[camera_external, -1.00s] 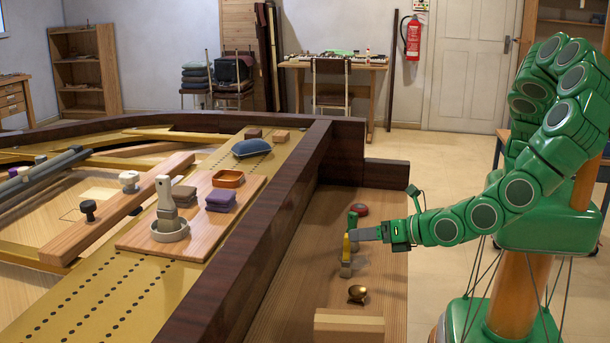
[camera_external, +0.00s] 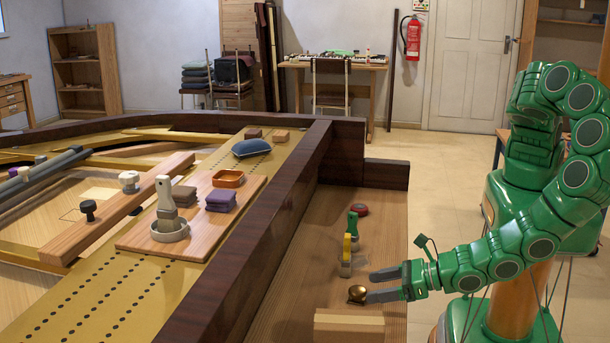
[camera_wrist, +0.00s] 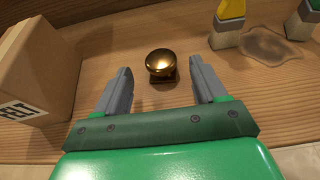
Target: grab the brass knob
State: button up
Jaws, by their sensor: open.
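A box marked FELT (camera_wrist: 40,75) stands close left of my fingers in the wrist view. A dark wooden rim (camera_external: 262,240) runs along the left.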

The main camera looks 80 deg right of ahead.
aim_at(361, 290)
jog(key=shift+x, duration=2.75)
jog(key=shift+f, duration=0.1)
jog(key=c, duration=1.2)
jog(key=shift+o, duration=0.2)
